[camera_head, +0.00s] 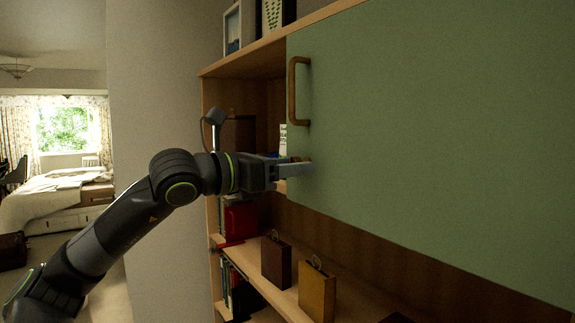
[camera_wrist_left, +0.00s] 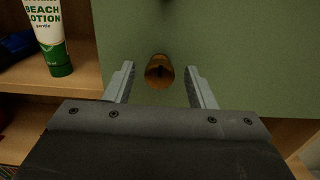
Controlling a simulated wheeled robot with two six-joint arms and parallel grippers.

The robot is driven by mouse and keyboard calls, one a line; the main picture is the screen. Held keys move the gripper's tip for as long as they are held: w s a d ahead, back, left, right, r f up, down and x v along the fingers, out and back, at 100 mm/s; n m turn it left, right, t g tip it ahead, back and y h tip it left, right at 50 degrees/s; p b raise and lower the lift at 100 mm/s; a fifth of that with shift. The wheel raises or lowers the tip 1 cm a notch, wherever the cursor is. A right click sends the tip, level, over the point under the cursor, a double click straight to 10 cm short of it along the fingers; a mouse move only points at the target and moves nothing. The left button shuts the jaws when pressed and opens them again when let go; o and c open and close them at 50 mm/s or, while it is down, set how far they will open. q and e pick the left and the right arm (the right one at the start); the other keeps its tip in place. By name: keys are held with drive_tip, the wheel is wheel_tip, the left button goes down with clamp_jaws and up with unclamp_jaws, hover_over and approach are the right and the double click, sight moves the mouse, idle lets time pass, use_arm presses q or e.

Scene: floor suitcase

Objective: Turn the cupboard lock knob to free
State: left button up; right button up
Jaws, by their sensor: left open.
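The cupboard has a green door (camera_head: 430,130) with a wooden handle (camera_head: 293,92) near its left edge. My left gripper (camera_wrist_left: 161,80) is open, with one finger on each side of the knob and a gap showing on both sides. In the head view the left gripper (camera_head: 305,165) reaches the door's lower left area, and its fingers mostly hide the knob. My right gripper is not in view.
A white and green lotion tube (camera_wrist_left: 48,38) stands on the open shelf left of the door. Below the door, a lower shelf holds a brown case (camera_head: 276,262) and a tan case (camera_head: 317,293). A bed (camera_head: 55,200) is far left.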

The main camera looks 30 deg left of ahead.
use_arm(q)
drive_tip(key=c, duration=1)
drive_tip(key=shift+o, duration=0.2)
drive_tip(key=m+b, duration=0.4)
drive_tip(key=m, duration=1.3)
drive_tip(key=shift+m, duration=0.3)
drive_tip(key=o, duration=1)
drive_tip(key=shift+c, duration=0.2)
